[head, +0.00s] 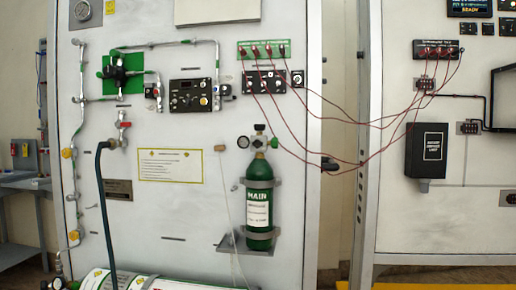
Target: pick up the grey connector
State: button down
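I cannot tell for sure which part is the grey connector. A small beige-grey piece (220,148) sits on the white panel left of the green cylinder, at the top of a thin pale cord that hangs down. A metal fitting (114,144) joins the upper end of a dark hose (101,200) to the panel. Both are small in the head view, and their details are unclear. My gripper is not in view.
A green cylinder marked MAIN (259,205) stands on a bracket shelf (230,246). Red cables (345,119) span the gap to the right panel. A large white-and-green cylinder (140,281) lies at the bottom. A grey table (20,183) stands far left.

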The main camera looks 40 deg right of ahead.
aim_at(230, 240)
jog(key=u, duration=0.3)
jog(key=l+u, duration=0.65)
jog(key=u, duration=0.15)
jog(key=k+l+u, duration=0.15)
jog(key=u, duration=0.3)
jog(key=l, duration=0.15)
